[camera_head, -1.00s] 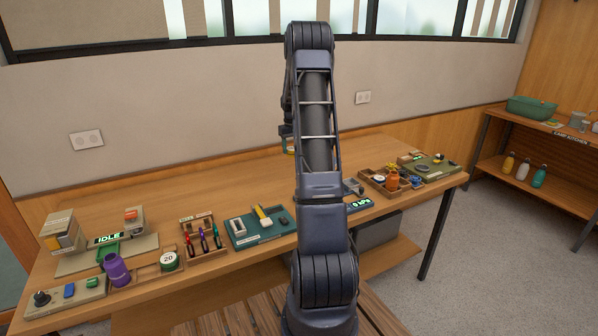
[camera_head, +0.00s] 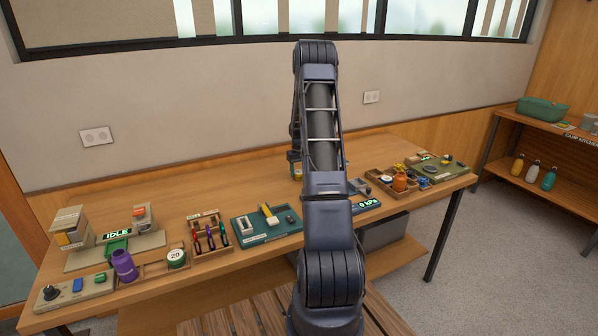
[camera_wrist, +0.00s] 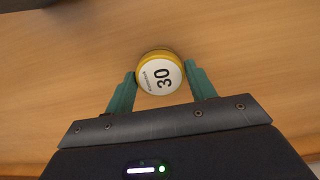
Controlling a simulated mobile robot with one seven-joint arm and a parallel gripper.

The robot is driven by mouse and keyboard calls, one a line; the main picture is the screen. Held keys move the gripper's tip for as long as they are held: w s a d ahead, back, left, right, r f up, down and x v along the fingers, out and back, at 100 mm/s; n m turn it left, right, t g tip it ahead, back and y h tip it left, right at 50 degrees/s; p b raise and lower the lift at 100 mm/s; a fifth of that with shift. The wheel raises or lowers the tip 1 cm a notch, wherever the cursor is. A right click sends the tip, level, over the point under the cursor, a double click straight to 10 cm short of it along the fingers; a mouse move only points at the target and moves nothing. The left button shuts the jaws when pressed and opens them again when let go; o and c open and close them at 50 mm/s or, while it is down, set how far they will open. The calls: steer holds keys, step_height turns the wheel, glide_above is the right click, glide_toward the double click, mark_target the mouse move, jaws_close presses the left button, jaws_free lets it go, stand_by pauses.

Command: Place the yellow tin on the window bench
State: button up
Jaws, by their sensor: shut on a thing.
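The yellow tin (camera_wrist: 160,73) has a white lid marked "30". In the wrist view it sits between the green fingers of my gripper (camera_wrist: 160,80), which is shut on it. Bare wood lies below it; I cannot tell whether the tin touches it. The window bench (camera_head: 240,183) is the long wooden bench below the window. In the head view my arm hides most of the gripper, and a small yellow bit of the tin (camera_head: 297,177) shows low over the back of the bench.
Along the bench front stand a purple bottle (camera_head: 124,266), a tin marked "20" (camera_head: 176,258), a tool rack (camera_head: 208,234), a green tray (camera_head: 258,232) and an orange canister (camera_head: 399,182). The back of the bench is largely clear. A dark object (camera_wrist: 22,4) shows at the wrist view's corner.

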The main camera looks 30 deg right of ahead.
steer(key=shift+f, duration=0.1)
steer(key=o, duration=1)
step_height(320, 180, up, 12)
steer(key=s+a+r+t, duration=0.1)
steer(key=s+a+r, duration=0.7)
steer(key=r, duration=0.4)
steer(key=s+a+r+t, duration=0.1)
steer(key=s+a+r, duration=0.85)
steer(key=s, duration=0.25)
steer(key=s+a+t, duration=0.1)
steer(key=s+a, duration=0.2)
steer(key=s, duration=0.5)
steer(key=s+a, duration=0.3)
steer(key=s, duration=0.6)
steer(key=s+a+f+t, duration=0.1)
steer(key=s+a, duration=0.2)
steer(key=s, duration=0.6)
steer(key=shift+t, duration=0.3)
